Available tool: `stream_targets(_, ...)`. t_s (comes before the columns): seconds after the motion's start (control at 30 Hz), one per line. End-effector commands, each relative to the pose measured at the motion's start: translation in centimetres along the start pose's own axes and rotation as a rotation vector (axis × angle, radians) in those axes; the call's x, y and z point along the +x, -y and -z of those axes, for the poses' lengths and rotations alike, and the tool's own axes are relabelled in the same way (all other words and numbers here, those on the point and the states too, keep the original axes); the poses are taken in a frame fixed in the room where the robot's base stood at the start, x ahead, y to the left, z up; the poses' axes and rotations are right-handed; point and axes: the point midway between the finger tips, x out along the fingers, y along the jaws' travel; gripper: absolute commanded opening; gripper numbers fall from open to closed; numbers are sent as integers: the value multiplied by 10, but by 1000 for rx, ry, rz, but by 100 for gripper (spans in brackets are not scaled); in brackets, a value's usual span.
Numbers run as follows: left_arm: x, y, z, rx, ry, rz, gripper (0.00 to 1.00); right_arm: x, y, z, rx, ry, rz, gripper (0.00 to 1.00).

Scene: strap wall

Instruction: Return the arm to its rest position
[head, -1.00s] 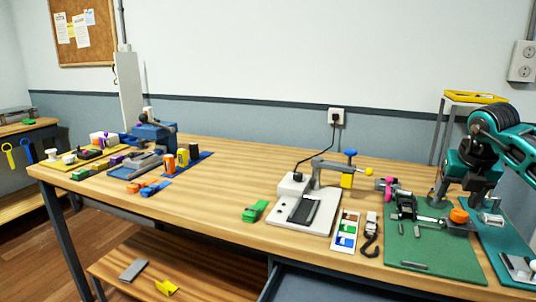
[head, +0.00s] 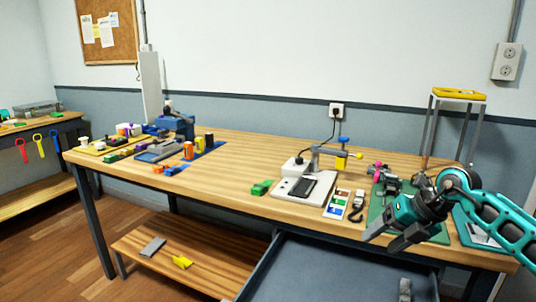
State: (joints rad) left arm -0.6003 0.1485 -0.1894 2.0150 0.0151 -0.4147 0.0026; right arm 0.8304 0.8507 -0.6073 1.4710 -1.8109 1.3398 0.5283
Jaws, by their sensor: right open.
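My right arm (head: 500,215) is teal and black and comes in from the right edge of the head view. Its gripper (head: 386,239) is open, with dark fingers pointing down and left. I see nothing between the fingers. It hangs over the front right edge of the workbench (head: 225,183), in front of the green mat (head: 437,238), and hides part of that mat. My left gripper is not in view.
A press on a white base (head: 288,190), a colour card (head: 337,204) and a green strap piece (head: 261,188) stand left of the gripper. An open drawer (head: 320,270) juts out below it. A wire stand with a yellow tray (head: 459,94) rises behind.

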Motion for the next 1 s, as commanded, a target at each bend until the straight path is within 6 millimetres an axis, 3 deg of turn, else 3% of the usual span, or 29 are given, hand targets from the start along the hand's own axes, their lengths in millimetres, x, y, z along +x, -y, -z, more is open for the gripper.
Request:
stream_targets(0.03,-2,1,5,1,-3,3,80,22,-27,22,3,-37,-130,65)
stream_targets(0.1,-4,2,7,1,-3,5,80,44,-66,49,38,-67,-333,65)
stream_targets(0.2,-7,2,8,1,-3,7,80,59,-114,83,150,-87,-611,65)
stream_targets(0.3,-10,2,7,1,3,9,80,60,-146,106,334,-76,-852,65)
stream_targets(0.4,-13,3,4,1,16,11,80,57,-159,119,578,-41,-1040,65)
stream_targets(0.53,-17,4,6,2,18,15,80,58,-146,130,968,36,-1186,65)
stream_targets(0.67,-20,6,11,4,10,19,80,70,-105,152,1411,129,-1202,65)
stream_targets(0.8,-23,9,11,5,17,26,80,93,-49,202,1884,217,-1075,65)
stream_targets(1.0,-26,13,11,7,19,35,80,113,-2,282,2321,263,-825,65)
